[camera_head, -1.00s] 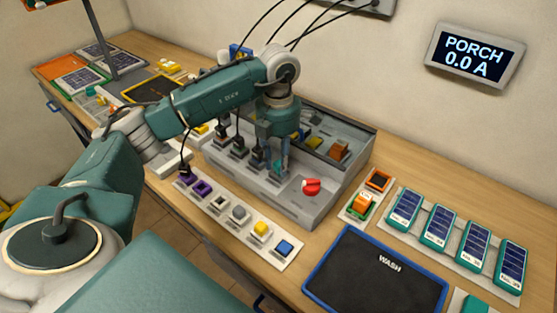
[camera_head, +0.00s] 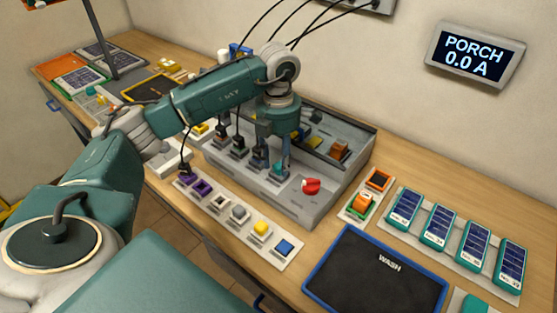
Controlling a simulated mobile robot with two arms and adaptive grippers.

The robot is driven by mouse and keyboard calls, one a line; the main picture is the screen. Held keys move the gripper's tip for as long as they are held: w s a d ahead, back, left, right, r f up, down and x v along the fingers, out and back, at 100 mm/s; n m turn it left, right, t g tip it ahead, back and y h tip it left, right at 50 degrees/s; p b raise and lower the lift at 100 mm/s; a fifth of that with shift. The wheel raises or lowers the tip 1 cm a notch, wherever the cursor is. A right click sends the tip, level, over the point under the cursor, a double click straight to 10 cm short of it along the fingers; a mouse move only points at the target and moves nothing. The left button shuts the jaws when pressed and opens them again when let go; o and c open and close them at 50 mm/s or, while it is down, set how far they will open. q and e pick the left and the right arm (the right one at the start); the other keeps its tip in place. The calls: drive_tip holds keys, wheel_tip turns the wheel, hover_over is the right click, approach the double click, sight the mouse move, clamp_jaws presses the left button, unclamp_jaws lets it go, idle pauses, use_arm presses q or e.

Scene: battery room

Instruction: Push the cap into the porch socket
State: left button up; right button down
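A grey console (camera_head: 296,203) stands mid-bench with a row of sockets along its sloped front. Black cables run to plugs in the left sockets. My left gripper (camera_head: 279,170) points down at the right end of this row, just left of a red knob (camera_head: 311,186). Its fingertips are at or close above the last socket there. No socket label is readable. My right gripper is out of view.
A pale strip (camera_head: 223,226) with several coloured square pieces lies before the console. An orange switch (camera_head: 363,203), a row of blue-faced modules (camera_head: 440,226) and a black WASH mat (camera_head: 372,275) lie to the right. A wall display (camera_head: 474,58) reads PORCH 0.0 A.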

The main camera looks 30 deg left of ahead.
sight(278, 164)
use_arm(q)
wheel_tip(278, 164, up, 10)
drive_tip(key=p, duration=0.6)
drive_tip(key=shift+s+f, duration=0.1)
drive_tip(key=shift+f, duration=0.05)
idle(0.7)
